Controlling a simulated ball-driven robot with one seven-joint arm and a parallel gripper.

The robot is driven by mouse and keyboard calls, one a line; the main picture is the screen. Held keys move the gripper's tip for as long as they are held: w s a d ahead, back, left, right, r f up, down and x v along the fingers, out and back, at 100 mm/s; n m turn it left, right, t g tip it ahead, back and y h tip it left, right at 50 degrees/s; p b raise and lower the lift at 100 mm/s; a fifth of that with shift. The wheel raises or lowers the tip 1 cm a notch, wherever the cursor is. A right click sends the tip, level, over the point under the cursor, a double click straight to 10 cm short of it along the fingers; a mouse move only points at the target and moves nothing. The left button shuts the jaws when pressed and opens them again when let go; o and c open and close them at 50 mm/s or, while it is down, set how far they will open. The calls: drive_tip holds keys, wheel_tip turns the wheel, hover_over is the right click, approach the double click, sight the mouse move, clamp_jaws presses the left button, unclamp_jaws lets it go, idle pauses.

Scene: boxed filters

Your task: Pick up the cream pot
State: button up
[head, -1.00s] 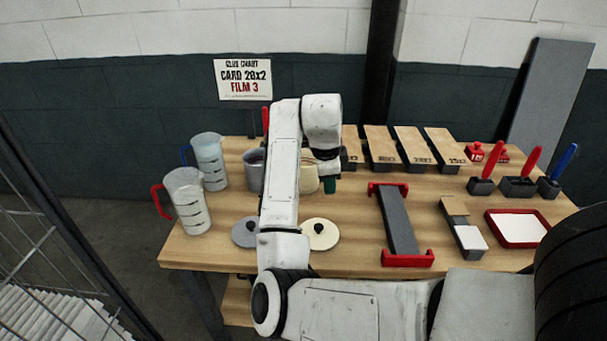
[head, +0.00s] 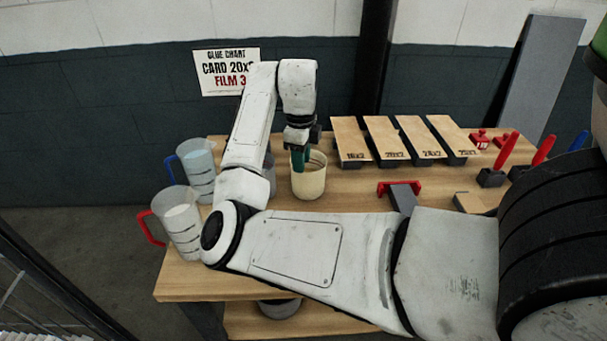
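The cream pot (head: 311,182) is an open, upright cylinder left of the middle of the head view. My gripper (head: 300,158) points down at its rim, with teal fingertips overlapping the rim's left part. I cannot tell how far the fingers are apart or whether they touch the pot wall. I also cannot tell whether the pot's base is on the wooden table (head: 225,287) or just above it.
A grey pot (head: 271,172) stands just left, mostly behind my arm. Two jugs, blue-handled (head: 198,168) and red-handled (head: 181,222), stand further left. Card stacks on dark blocks (head: 383,139) are at right. A red-ended grey holder (head: 402,195) is in front of them.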

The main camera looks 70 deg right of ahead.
sight(303, 194)
wheel_tip(303, 194, down, 3)
drive_tip(key=shift+d+f, duration=0.1)
drive_tip(key=shift+f, duration=0.1)
drive_tip(key=shift+s+f+p, duration=0.15)
drive_tip(key=shift+f+p, duration=0.25)
drive_tip(key=shift+f, duration=0.95)
drive_tip(key=shift+s+f+p, duration=0.1)
drive_tip(key=shift+f+p, duration=0.3)
drive_tip(key=shift+f, duration=0.95)
clamp_jaws()
